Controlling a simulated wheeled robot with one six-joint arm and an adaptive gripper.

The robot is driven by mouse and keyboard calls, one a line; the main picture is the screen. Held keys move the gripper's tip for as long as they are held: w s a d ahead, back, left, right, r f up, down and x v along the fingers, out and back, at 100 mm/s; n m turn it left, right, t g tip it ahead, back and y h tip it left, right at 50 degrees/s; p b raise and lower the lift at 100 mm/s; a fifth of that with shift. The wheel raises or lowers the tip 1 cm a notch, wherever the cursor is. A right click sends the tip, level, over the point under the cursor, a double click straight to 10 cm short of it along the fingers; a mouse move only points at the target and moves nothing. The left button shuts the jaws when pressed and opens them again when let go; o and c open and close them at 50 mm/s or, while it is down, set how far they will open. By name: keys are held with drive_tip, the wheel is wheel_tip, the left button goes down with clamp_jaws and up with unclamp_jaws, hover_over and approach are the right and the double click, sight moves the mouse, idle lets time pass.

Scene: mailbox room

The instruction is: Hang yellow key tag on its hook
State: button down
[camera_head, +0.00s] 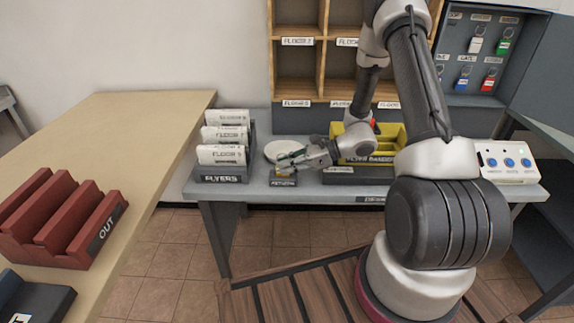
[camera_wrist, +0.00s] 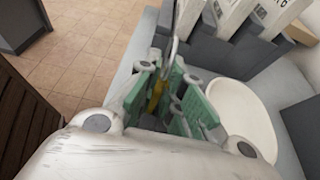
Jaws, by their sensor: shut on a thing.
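My gripper (camera_head: 290,163) is low over the front of the grey table, just above a small dark labelled tray (camera_head: 284,182). In the wrist view its green-padded fingers (camera_wrist: 170,98) are shut on the yellow key tag (camera_wrist: 156,95). A grey metal piece (camera_wrist: 172,50) extends from the tag beyond the fingers. The open key cabinet (camera_head: 455,73) stands at the back right. White (camera_head: 476,40), green (camera_head: 503,42), blue (camera_head: 463,78) and red (camera_head: 489,80) tags hang inside it.
A flyer rack (camera_head: 222,178) stands left of my gripper, and a white round dish (camera_head: 285,149) lies behind it. A yellow sorter (camera_head: 392,135) and a button panel (camera_head: 508,162) stand to the right. Wooden pigeonholes (camera_head: 297,62) rise behind. The cabinet door (camera_head: 545,65) is open.

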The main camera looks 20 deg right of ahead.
drive_tip(key=shift+f, duration=0.15)
drive_tip(key=c, duration=2)
unclamp_jaws()
drive_tip(key=shift+f, duration=0.1)
drive_tip(key=o, duration=0.5)
drive_tip(key=shift+c, duration=0.2)
